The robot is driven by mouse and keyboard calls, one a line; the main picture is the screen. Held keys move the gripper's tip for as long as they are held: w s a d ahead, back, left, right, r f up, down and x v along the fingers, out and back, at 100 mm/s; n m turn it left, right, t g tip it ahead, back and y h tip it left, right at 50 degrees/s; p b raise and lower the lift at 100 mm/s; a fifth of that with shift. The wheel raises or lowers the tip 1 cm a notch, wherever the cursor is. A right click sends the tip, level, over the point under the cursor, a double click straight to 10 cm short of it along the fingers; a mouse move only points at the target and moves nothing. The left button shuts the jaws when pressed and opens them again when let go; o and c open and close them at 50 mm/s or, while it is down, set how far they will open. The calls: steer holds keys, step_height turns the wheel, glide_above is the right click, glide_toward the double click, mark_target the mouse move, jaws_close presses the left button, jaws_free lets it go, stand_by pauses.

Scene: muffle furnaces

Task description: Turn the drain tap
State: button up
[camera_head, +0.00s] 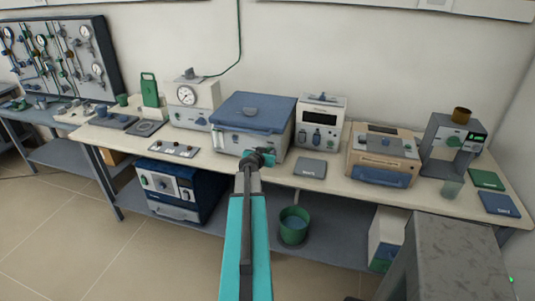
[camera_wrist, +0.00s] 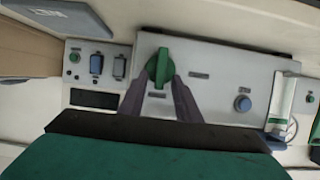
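The drain tap appears to be the green tap handle (camera_wrist: 160,68) on the pale front panel of the blue-lidded bath (camera_head: 250,112). In the wrist view the handle stands nearly upright, leaning slightly. My gripper (camera_wrist: 160,84) has one dark finger on each side of its lower end, close to its edges. I cannot tell whether the fingers touch it. In the head view my gripper (camera_head: 262,157) is at the lower front of the bath, and my arm hides part of this area.
A white instrument (camera_head: 320,122) and a grey pad (camera_head: 311,168) are right of the bath; a dial instrument (camera_head: 194,102) is left. A green bucket (camera_head: 294,226) is on the lower shelf, below and right of my gripper.

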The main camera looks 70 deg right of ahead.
jaws_close()
